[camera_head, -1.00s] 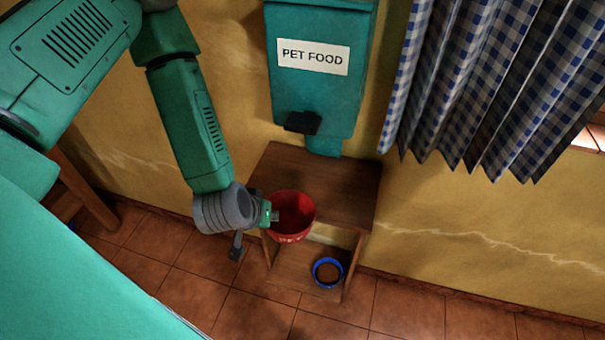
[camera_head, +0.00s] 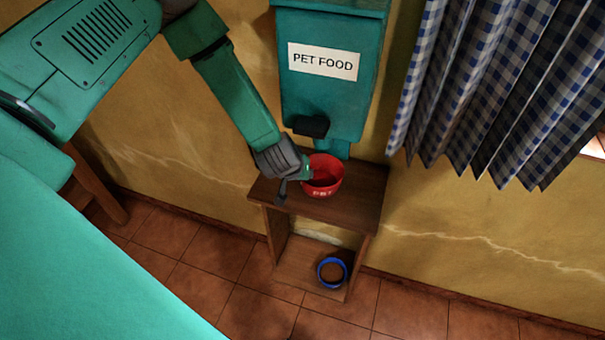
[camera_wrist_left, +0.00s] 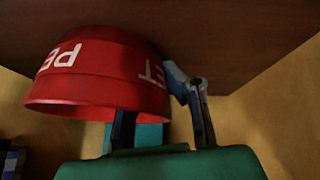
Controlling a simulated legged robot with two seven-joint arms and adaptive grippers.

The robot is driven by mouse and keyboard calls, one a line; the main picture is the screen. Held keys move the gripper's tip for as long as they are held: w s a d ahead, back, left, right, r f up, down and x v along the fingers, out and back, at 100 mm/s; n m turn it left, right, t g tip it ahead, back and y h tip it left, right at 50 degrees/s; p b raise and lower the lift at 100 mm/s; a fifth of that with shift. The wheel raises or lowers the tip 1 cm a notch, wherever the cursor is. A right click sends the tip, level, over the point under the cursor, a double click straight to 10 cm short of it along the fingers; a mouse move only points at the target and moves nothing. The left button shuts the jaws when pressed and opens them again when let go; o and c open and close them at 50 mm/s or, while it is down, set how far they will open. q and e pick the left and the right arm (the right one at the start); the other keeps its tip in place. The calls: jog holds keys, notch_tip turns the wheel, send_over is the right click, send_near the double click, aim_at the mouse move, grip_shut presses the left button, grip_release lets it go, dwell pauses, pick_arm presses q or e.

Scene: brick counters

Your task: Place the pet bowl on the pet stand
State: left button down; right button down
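The red pet bowl (camera_head: 327,184) with white lettering is upright over the top board of the wooden pet stand (camera_head: 360,196), below the dispenser. My left gripper (camera_head: 306,174) is at the bowl's left rim. In the left wrist view, the bowl (camera_wrist_left: 100,85) appears inverted, its base close against the brown board (camera_wrist_left: 240,35). There the left gripper (camera_wrist_left: 165,110) has one finger inside the rim and one outside, pinching the wall. I cannot tell whether the base touches the board. My right gripper is out of view.
A blue-rimmed bowl (camera_head: 332,272) sits on the lower shelf. Checked curtains (camera_head: 490,90) hang at right. The board's right part is clear.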

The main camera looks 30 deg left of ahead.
pick_arm(q)
jog(key=c, duration=1.7)
grip_release()
jog(key=a+v, duration=0.1)
jog(key=v, duration=1.1)
jog(key=s+d+f+m+g, duration=0.1)
jog(key=s+f+g, duration=0.1)
jog(key=s, duration=0.6)
jog(key=s+d+f+m+g, duration=0.1)
jog(key=s+f+m+g, duration=0.1)
jog(key=s+f, duration=0.3)
jog(key=s+d+f+m+g+p, duration=0.1)
jog(key=s+f, duration=0.3)
jog(key=s, duration=0.7)
jog(key=shift+s+m+g+h, duration=0.4)
jog(key=shift+m, duration=0.2)
jog(key=shift+f, duration=0.1)
